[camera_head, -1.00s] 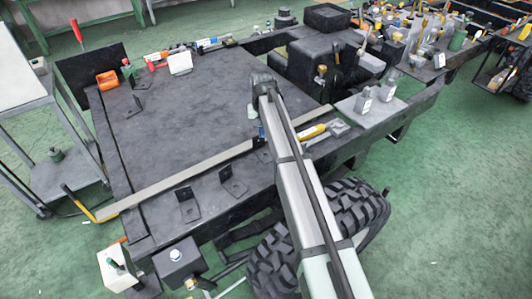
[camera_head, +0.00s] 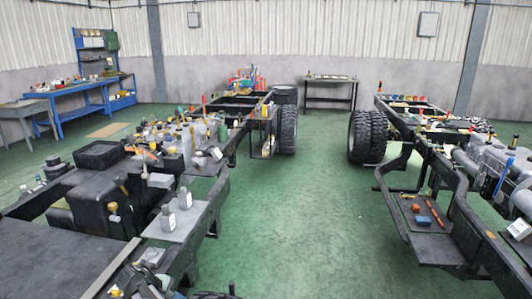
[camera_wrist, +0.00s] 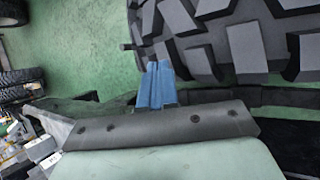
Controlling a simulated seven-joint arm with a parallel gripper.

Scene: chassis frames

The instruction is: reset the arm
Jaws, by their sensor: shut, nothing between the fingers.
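My gripper (camera_wrist: 157,84) shows in the wrist view as two blue fingers pressed together, pointing up in the picture, with nothing between them. A big black tyre (camera_wrist: 235,35) with deep tread lies just beyond and to the right of the fingertips. I cannot tell whether the fingertips touch it. In the head view I cannot make out my gripper.
In the head view, a chassis frame (camera_head: 190,215) loaded with bottles and tools stands at left, another chassis frame (camera_head: 455,200) at right. Green floor (camera_head: 300,215) between them is clear. Blue workbenches (camera_head: 95,95) and a dark table (camera_head: 330,92) stand at the back.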

